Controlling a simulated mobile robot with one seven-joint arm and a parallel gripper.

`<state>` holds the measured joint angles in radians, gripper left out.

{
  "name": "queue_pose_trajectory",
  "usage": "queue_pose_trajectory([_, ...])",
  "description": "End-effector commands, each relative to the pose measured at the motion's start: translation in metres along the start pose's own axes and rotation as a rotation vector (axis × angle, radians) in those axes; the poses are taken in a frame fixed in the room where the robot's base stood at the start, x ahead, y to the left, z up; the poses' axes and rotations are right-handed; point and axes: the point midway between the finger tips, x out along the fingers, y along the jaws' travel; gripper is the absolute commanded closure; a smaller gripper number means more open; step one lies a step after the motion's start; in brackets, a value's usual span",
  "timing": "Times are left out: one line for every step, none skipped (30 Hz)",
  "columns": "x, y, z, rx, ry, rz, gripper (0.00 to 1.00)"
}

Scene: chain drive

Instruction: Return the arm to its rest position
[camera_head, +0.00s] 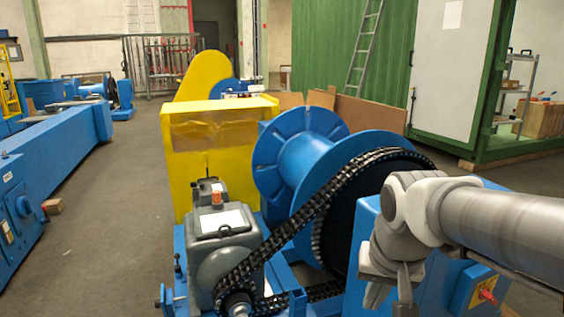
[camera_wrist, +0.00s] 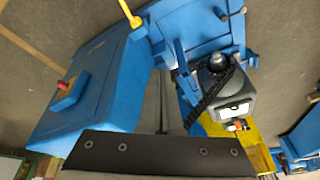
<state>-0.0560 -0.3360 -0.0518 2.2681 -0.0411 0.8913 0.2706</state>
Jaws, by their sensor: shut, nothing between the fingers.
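My gripper (camera_head: 388,294) hangs at the end of my white and grey arm in the lower right of the head view. It points down, shut and empty, in front of the blue machine housing. Its tips are partly cut off by the bottom edge. The black chain (camera_head: 316,205) runs from the large blue drum (camera_head: 312,160) down to a small sprocket (camera_head: 238,303) by the grey gearbox motor (camera_head: 222,240). In the wrist view the chain (camera_wrist: 212,88) and the motor (camera_wrist: 228,92) lie to the right, with a dark bar with bolts across the bottom.
A blue housing (camera_head: 362,222) with a red switch on a yellow plate (camera_head: 484,291) stands under my arm; it fills the left of the wrist view (camera_wrist: 95,80). A yellow guard (camera_head: 180,150) stands behind the motor. Open floor (camera_head: 110,230) lies to the left.

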Motion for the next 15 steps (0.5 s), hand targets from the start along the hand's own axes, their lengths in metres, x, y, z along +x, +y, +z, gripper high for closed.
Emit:
queue_pose_trajectory([-0.01, 0.002, 0.011, -0.028, 0.027, -0.01, 1.0])
queue_pose_trajectory([-0.014, 0.003, 0.017, -0.047, 0.04, -0.015, 1.0])
queue_pose_trajectory([-0.019, 0.005, 0.024, -0.072, 0.056, -0.02, 1.0])
queue_pose_trajectory([-0.022, 0.006, 0.03, -0.089, 0.068, -0.023, 1.0])
queue_pose_trajectory([-0.025, 0.007, 0.036, -0.105, 0.08, -0.026, 1.0])
queue_pose_trajectory([-0.028, 0.008, 0.043, -0.126, 0.095, -0.03, 1.0])
queue_pose_trajectory([-0.031, 0.009, 0.048, -0.142, 0.106, -0.031, 1.0])
queue_pose_trajectory([-0.032, 0.01, 0.053, -0.157, 0.116, -0.033, 1.0])
queue_pose_trajectory([-0.035, 0.011, 0.059, -0.177, 0.13, -0.034, 1.0])
queue_pose_trajectory([-0.036, 0.011, 0.064, -0.191, 0.141, -0.035, 1.0])
queue_pose_trajectory([-0.038, 0.012, 0.068, -0.206, 0.151, -0.035, 1.0])
queue_pose_trajectory([-0.039, 0.013, 0.074, -0.224, 0.164, -0.035, 1.0])
queue_pose_trajectory([-0.04, 0.014, 0.078, -0.238, 0.174, -0.034, 1.0])
queue_pose_trajectory([-0.044, 0.015, 0.08, -0.248, 0.18, -0.034, 1.0])
queue_pose_trajectory([-0.061, 0.013, 0.072, -0.246, 0.174, -0.034, 1.0])
